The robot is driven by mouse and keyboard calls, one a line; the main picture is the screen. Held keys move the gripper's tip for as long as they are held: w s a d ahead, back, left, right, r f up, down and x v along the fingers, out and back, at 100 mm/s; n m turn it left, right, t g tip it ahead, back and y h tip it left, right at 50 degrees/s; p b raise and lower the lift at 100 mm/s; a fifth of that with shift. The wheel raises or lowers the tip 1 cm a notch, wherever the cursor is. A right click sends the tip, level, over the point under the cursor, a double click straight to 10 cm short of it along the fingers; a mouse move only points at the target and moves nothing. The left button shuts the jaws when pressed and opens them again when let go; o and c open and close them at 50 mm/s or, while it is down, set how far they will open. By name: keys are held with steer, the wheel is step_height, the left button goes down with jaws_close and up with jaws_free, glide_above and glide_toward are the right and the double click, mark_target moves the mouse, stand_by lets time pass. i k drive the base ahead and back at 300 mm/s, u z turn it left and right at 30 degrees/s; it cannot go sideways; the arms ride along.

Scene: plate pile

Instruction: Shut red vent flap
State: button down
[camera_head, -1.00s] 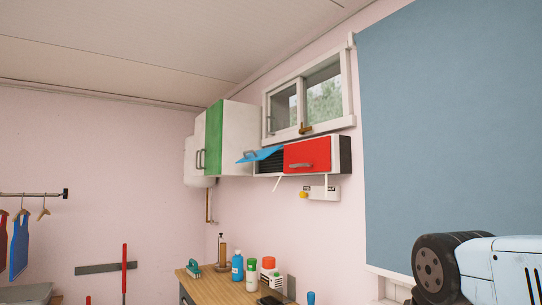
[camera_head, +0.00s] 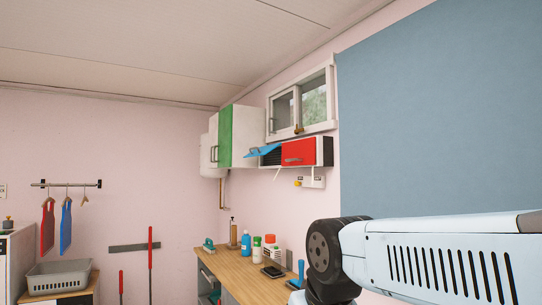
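The red vent flap (camera_head: 298,152) is on the right half of a wall vent box below the small window. It hangs upright over the front of the box, with a grey handle near its lower edge. It looks flat against the front, but I cannot tell whether a small gap is left. A blue flap (camera_head: 263,150) on the left half of the box is swung outward and up, with dark slats behind it. My arm (camera_head: 440,255) reaches in from the right, well in front of the vent and apart from it. My gripper is not in view.
A wall cabinet (camera_head: 249,135) with a green door edge hangs left of the vent. Below stands a wooden counter (camera_head: 236,266) with bottles. A blue panel (camera_head: 440,120) covers the right wall. A grey basket (camera_head: 62,276) stands at lower left. Open space lies before the vent.

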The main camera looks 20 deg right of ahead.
mark_target(300, 151)
steer(key=u, duration=0.15)
steer(key=i, duration=1.8)
steer(key=z, duration=0.9)
steer(key=k, duration=0.8)
steer(key=z, duration=0.2)
steer(key=i, duration=0.9)
steer(key=u, duration=0.05)
